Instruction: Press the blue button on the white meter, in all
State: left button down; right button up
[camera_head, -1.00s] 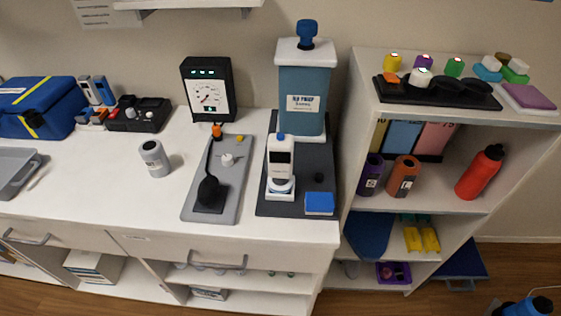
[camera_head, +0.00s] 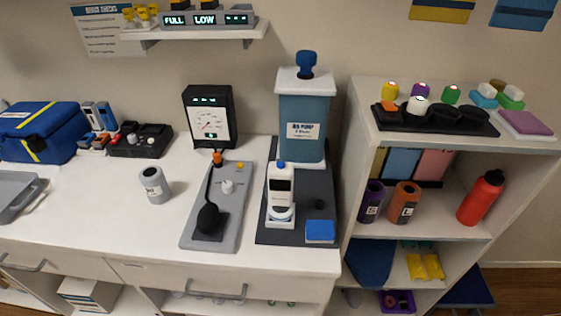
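A white handheld meter (camera_head: 281,190) stands upright in a white cradle on a dark mat (camera_head: 312,190) on the counter. It has a dark screen on its upper part, and a small blue button (camera_head: 281,164) sits at its top. Neither of my grippers is in view, and nothing touches the meter.
A blue-grey pump box (camera_head: 303,118) stands behind the meter, and a blue block (camera_head: 320,231) lies in front to its right. A grey board (camera_head: 217,205) with a black bulb lies left of the mat. The shelf unit (camera_head: 400,235) adjoins on the right.

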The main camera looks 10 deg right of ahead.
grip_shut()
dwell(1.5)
